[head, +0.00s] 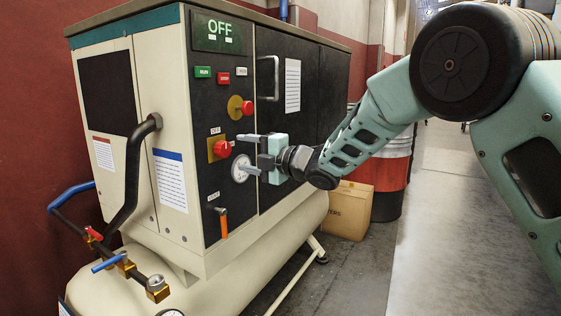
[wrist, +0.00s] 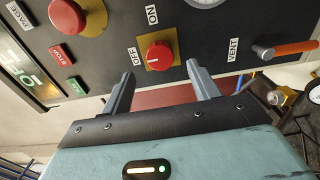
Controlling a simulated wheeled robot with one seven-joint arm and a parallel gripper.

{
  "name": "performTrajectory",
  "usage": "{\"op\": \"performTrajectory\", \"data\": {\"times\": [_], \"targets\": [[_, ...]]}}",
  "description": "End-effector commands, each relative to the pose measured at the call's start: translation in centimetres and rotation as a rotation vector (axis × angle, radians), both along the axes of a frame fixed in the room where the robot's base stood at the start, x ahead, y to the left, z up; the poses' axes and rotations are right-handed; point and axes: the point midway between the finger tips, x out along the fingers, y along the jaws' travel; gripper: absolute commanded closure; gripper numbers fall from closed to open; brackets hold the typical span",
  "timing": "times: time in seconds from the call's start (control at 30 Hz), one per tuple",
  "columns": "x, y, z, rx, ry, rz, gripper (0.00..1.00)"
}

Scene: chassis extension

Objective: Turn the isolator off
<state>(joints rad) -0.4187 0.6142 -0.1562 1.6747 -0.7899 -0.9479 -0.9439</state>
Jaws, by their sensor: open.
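The isolator is a red knob (head: 221,148) on a yellow plate on the machine's black front panel. In the wrist view the knob (wrist: 160,55) sits just beyond and between my fingertips, with an OFF label (wrist: 133,57) to its left and an ON label (wrist: 152,14) above. A small pale mark shows on the knob, but I cannot tell surely which label it points to. My gripper (head: 244,153) is open and empty to the right of the knob. It also shows in the wrist view (wrist: 160,70), with no visible contact.
A green display (head: 220,33) reads OFF. A red mushroom button (head: 240,107), a round gauge (head: 240,168) and an orange-handled vent valve (head: 223,222) sit around the knob. A door handle (head: 268,78) stands out to the right. Floor is open on the right.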

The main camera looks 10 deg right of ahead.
Motion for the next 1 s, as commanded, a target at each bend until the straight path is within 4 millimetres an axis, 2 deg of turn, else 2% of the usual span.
{"op": "performTrajectory", "data": {"times": [0.2, 0.43, 0.63, 1.0], "targets": [[-3.2, -4.2, 0.0, -0.001, 0.001, -0.003, 0.39], [-5.7, -7.4, 0.0, -0.001, 0.000, -0.002, 0.39], [-6.6, -8.5, 0.0, -0.001, -0.001, 0.000, 0.39], [-6.8, -8.6, 0.0, 0.001, 0.008, -0.005, 0.39]]}}
